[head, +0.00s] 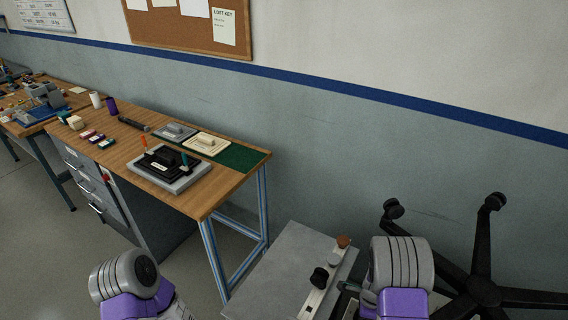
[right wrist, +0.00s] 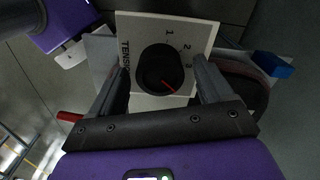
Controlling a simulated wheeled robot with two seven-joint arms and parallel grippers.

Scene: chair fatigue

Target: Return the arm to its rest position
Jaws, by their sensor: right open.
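My right gripper (right wrist: 162,68) is open in the right wrist view. Its two fingers stand on either side of a round black knob (right wrist: 158,70) with a red pointer line; I cannot tell whether they touch it. The knob sits on a white plate (right wrist: 200,32) marked "TENSION" and 1, 2, 3, and the red line points to the lower right. In the head view my right arm (head: 400,270) comes in at the bottom, beside a grey machine with the black knob (head: 320,278). My left arm (head: 125,278) shows at the lower left; its gripper is out of view.
The grey machine (head: 285,265) also carries an orange-brown knob (head: 343,241). An overturned black chair base (head: 485,290) stands at the right. A wooden workbench (head: 205,205) with a grey-and-black fixture (head: 165,167) stands at the left. Floor (head: 40,230) is clear at the far left.

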